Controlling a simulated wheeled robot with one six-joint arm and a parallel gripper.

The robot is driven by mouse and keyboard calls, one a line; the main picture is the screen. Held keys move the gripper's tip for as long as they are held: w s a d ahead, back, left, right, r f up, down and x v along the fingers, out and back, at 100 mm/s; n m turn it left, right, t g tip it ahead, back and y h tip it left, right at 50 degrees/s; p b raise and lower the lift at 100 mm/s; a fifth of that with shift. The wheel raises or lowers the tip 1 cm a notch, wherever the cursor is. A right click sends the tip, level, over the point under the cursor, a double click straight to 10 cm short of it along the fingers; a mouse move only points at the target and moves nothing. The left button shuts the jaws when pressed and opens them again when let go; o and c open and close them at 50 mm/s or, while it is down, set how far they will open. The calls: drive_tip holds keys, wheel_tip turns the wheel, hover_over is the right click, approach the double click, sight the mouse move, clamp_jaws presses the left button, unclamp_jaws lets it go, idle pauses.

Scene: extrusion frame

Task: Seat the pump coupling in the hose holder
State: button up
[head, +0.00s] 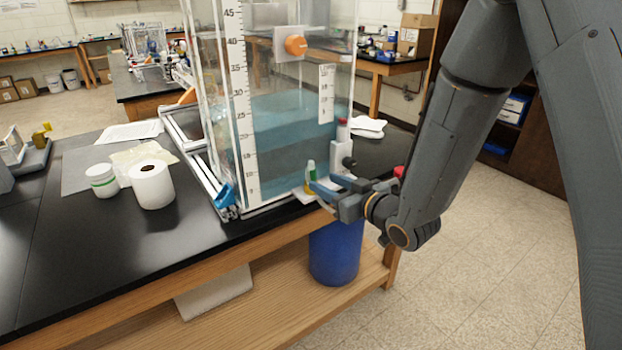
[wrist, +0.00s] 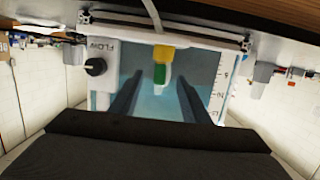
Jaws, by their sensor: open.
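A small upright piece with a green body and pale tip (head: 310,168), which looks like the pump coupling, stands at the tank's front right corner. A yellow part (head: 309,187) sits directly below it; I cannot tell whether this is the hose holder or part of the coupling. In the wrist view, turned over, the green part (wrist: 159,74) hangs below the yellow part (wrist: 164,54). My gripper (head: 320,188) is open, its blue-grey fingers pointing at the piece. In the wrist view the fingers (wrist: 160,80) lie either side of the green part, with gaps and no visible contact.
The clear tank (head: 285,130) of blue liquid stands close behind. A white flow unit with a black knob (wrist: 95,66) is beside the piece. A blue bin (head: 336,250) stands under the bench edge. A paper roll (head: 151,186) and white jar (head: 102,180) are to the left.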

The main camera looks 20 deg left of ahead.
sight(314, 175)
drive_tip(key=p+x, duration=0.1)
drive_tip(key=x, duration=0.1)
drive_tip(key=p+x, duration=0.1)
drive_tip(key=x, duration=0.1)
drive_tip(key=p+x, duration=0.1)
drive_tip(key=x, duration=0.2)
drive_tip(key=shift+a+r, duration=0.2)
drive_tip(key=shift+r, duration=0.15)
clamp_jaws()
